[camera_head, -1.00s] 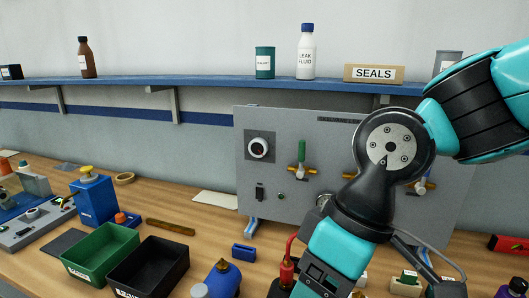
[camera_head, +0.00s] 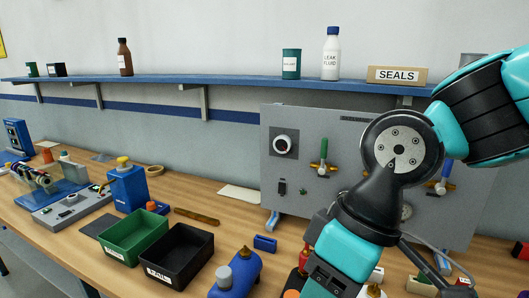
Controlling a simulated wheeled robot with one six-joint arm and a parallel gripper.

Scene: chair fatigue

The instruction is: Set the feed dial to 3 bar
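A grey upright panel (camera_head: 310,120) stands at the back of the bench. At its upper left is a round white-rimmed dial with a dark centre (camera_head: 284,144) on a dark square plate. I cannot read its setting or any scale, nor tell whether it is the feed dial. A green-handled valve (camera_head: 323,154) with brass ends sits to its right. My arm crosses in front of the panel's right side and hides part of it. Its lower end runs down past the bottom edge, so my gripper is not clearly in view.
A green bin (camera_head: 136,243) and a black bin (camera_head: 203,262) stand front left of the panel. Blue bottles and several small parts crowd the front. A blue shelf (camera_head: 230,83) with bottles and a SEALS box (camera_head: 397,76) runs above.

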